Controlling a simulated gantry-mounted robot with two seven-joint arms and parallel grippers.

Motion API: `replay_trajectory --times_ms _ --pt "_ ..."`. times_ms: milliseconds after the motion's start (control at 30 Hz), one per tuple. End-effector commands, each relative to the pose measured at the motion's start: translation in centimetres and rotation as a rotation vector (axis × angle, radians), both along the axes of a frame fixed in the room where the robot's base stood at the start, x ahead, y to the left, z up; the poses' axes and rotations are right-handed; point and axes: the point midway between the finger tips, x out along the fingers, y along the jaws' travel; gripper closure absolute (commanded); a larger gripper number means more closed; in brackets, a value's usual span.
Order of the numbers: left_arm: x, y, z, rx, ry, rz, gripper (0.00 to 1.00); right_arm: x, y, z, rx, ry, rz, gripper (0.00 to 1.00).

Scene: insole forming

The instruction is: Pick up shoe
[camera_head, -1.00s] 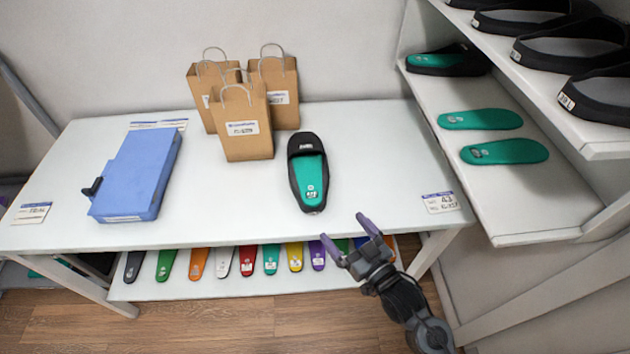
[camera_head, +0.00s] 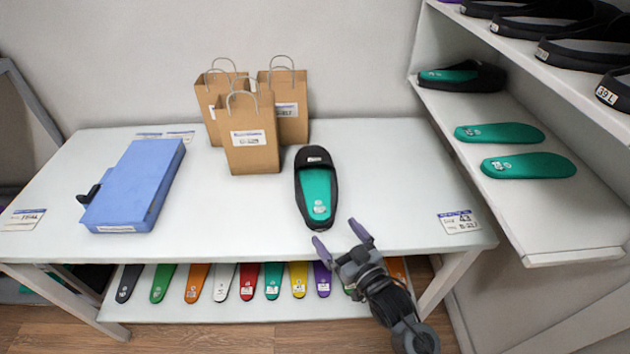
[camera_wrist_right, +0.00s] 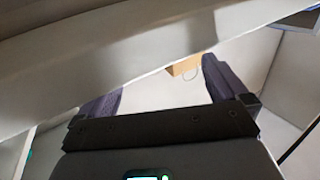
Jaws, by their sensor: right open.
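A black slide shoe with a teal insole (camera_head: 318,190) lies flat on the white table, right of its middle, with its strap toward the wall. My right gripper (camera_head: 342,236) is open and empty. It is near the table's front edge, just in front of the shoe's heel and a little to its right, apart from the shoe. In the right wrist view the two purple fingers (camera_wrist_right: 160,85) stand apart with nothing between them, and the shoe cannot be made out. My left gripper is not in view.
Several paper bags (camera_head: 250,150) stand behind the shoe. A blue box-like device (camera_head: 135,190) with a black handle lies at left. Coloured insoles (camera_head: 247,281) line a lower shelf. The right rack (camera_head: 545,215) holds a shoe and teal insoles.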

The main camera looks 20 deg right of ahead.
Motion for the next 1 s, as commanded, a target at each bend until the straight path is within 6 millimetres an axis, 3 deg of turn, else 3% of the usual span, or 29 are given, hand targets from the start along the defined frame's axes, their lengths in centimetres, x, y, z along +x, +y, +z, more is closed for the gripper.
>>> replay_trajectory --times_ms 333,667,1000 --pt "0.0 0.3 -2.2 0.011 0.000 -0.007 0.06 4.0 0.8 -0.3 0.001 -0.003 0.000 0.00" --pt "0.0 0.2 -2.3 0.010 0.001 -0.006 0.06 4.6 0.9 -0.1 -0.001 -0.001 0.000 0.00" --pt "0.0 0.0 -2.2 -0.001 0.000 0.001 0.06 4.6 0.9 -0.1 -0.001 -0.001 0.000 0.49"
